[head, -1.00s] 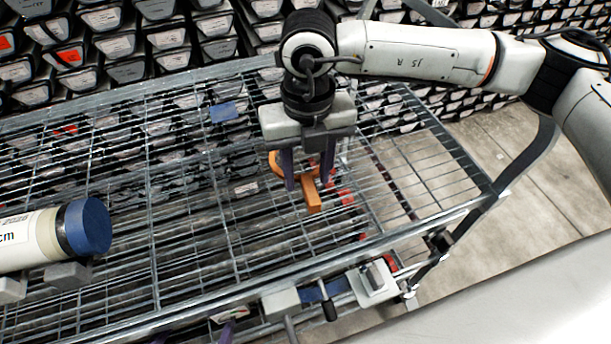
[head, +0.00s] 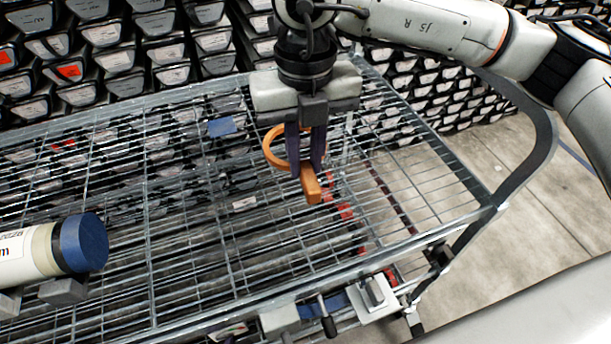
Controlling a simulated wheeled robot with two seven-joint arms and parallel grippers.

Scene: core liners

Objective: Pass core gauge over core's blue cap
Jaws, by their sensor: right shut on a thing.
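The core gauge (head: 311,186) is an orange ring with a short block handle. My right gripper (head: 305,164) comes down from above with its dark purple fingers shut on the gauge by the handle. The ring shows to the left of and behind the fingers, upright or tilted, over the wire rack. The core (head: 22,256) is a pale cylinder lying on its side at the left edge, its left part out of view. Its blue cap (head: 86,243) faces right. The gauge is to the right of the cap and apart from it.
Grey blocks (head: 64,291) sit under the core. The wire rack (head: 200,268) is mostly bare between cap and gauge. A blue piece (head: 222,127) shows near its back. Clamp-like fittings (head: 372,292) line the front rail. Stacked dark trays (head: 120,62) fill the background.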

